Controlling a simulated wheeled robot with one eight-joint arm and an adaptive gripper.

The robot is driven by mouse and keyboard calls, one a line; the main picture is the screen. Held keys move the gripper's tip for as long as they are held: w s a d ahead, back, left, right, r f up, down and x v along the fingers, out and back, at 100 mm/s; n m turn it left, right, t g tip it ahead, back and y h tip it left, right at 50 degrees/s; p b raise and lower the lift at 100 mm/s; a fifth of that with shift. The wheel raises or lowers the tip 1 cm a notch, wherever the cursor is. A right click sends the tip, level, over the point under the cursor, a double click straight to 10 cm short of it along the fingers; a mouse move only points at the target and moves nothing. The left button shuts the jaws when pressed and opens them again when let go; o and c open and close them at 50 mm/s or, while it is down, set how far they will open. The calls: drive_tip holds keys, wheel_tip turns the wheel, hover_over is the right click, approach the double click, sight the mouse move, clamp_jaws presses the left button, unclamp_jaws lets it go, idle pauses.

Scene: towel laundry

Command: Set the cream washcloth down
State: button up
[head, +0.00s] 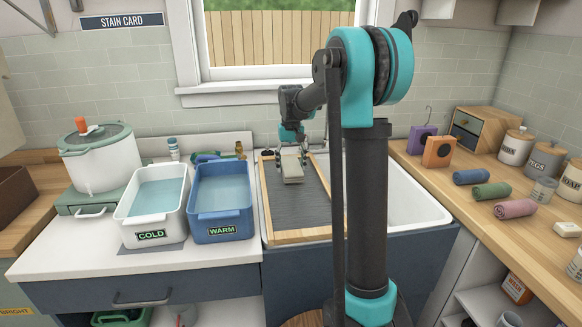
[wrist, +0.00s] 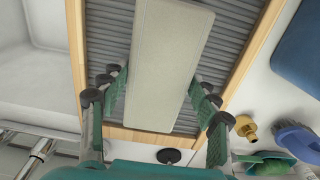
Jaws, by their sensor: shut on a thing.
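The cream washcloth (head: 292,168) is a flat, pale folded slab at the back part of the ribbed grey board in a wooden frame (head: 297,236). My gripper (head: 291,157) is at its far end, shut on it. In the wrist view the washcloth (wrist: 165,70) lies between the green fingers of my gripper (wrist: 157,88), with the ribbed board (wrist: 107,35) behind it. I cannot tell whether the cloth touches the board. Part of the board is hidden behind my arm in the head view.
White COLD tub (head: 152,206) and blue WARM tub (head: 220,200), both with water, stand left of the board. The white sink basin (head: 415,207) is at right. Rolled blue (head: 471,177), green (head: 492,191) and pink (head: 515,208) towels lie on the right counter.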

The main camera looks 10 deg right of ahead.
sight(291, 165)
drive_tip(key=shift+f, duration=0.3)
drive_tip(key=o, duration=1.2)
drive_tip(key=shift+f, duration=0.1)
wheel_tip(291, 165, up, 12)
drive_tip(key=shift+r, duration=0.15)
